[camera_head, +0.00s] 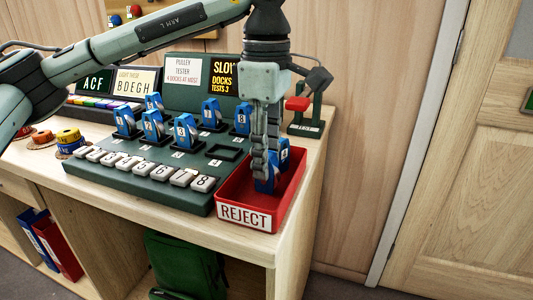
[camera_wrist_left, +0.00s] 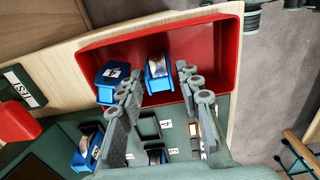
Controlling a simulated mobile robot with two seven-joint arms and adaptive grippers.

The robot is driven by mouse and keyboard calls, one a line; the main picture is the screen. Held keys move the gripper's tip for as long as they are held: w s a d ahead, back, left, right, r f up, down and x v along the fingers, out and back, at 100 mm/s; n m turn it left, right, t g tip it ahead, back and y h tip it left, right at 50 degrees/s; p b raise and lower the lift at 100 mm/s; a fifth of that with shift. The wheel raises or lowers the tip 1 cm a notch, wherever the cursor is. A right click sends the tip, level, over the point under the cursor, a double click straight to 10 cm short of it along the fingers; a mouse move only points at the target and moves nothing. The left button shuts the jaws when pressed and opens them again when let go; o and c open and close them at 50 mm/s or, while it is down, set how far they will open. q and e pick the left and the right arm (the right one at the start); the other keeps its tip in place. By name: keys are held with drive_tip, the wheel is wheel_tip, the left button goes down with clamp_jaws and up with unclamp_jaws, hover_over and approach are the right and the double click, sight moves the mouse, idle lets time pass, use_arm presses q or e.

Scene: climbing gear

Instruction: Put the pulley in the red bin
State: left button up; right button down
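The red bin (camera_head: 256,218), labelled REJECT, stands at the right end of the bench. My left gripper (camera_head: 262,165) points down into it from above. In the left wrist view, a blue pulley (camera_wrist_left: 158,76) lies in the bin (camera_wrist_left: 215,28) between my open fingertips (camera_wrist_left: 160,75), with a gap on each side. A second blue pulley (camera_wrist_left: 110,82) lies in the bin outside the fingers. In the head view, blue parts (camera_head: 284,152) show behind and below the fingers, mostly hidden. My right gripper is not in view.
Left of the bin, the green tester (camera_head: 90,172) holds several upright blue pulleys (camera_head: 186,130) and a row of numbered grey keys (camera_head: 160,172). One square dock (camera_head: 224,152) is empty. A stand with a red handle (camera_head: 298,104) rises behind the bin.

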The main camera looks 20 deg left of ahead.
use_arm(q)
drive_tip(key=shift+r, duration=0.15)
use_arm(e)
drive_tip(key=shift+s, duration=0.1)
